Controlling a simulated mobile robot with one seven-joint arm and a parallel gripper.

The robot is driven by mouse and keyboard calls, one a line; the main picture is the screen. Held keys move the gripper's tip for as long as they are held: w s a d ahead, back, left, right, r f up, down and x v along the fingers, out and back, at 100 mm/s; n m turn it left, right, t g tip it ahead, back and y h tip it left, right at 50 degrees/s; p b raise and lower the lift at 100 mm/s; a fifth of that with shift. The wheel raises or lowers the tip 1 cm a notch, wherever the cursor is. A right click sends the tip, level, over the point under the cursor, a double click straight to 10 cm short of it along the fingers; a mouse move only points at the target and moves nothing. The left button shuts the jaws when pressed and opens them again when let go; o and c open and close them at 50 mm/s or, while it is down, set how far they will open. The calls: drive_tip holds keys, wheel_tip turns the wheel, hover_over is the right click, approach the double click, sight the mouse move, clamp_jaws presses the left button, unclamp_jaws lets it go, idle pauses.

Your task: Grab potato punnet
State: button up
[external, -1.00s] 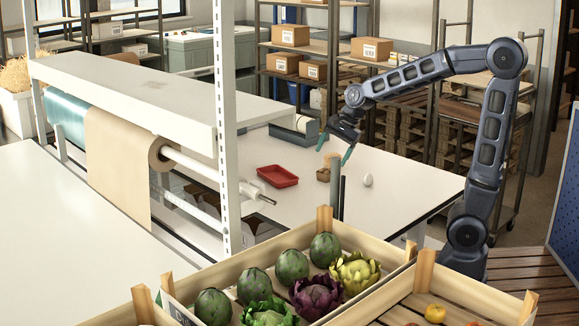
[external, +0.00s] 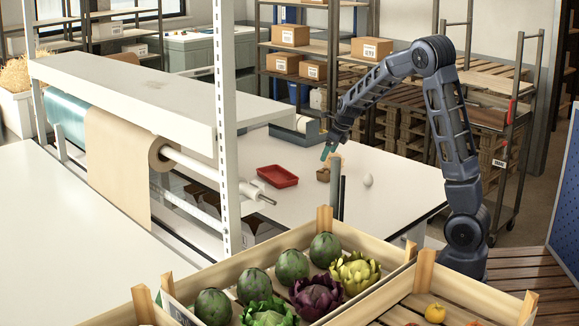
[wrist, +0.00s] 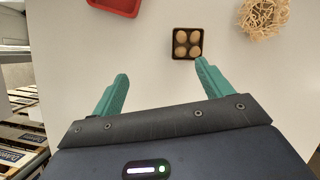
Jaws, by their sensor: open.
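The potato punnet (wrist: 174,50) is a small dark square tray holding several tan potatoes on the white table, seen in the wrist view. In the external view a small brown punnet (external: 323,175) shows partly, behind a post. My gripper (wrist: 155,80) has two teal fingers set wide apart with nothing between them. In the wrist view the punnet lies beyond the fingertips, closer to the right one. In the external view my gripper (external: 328,152) hangs just above the punnet. I cannot tell the exact height gap.
A nest of pale strands (wrist: 265,15) lies at upper right in the wrist view. A crate of artichokes (external: 400,262) stands in front.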

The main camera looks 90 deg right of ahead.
sight(326, 170)
drive_tip(key=shift+w+d+f+m+g, duration=0.15)
drive_tip(key=shift+d+f+m, duration=0.3)
drive_tip(key=shift+d+f, duration=1.15)
drive_tip(key=shift+w+d+f+m+g, duration=0.15)
drive_tip(key=shift+d+f+m, duration=0.4)
drive_tip(key=shift+f, duration=1.9)
drive_tip(key=shift+w+d+f+m, duration=0.3)
drive_tip(key=shift+d+f, duration=0.95)
drive_tip(key=shift+f, duration=0.75)
drive_tip(key=c, duration=1.1)
drive_tip(key=shift+r, duration=0.1)
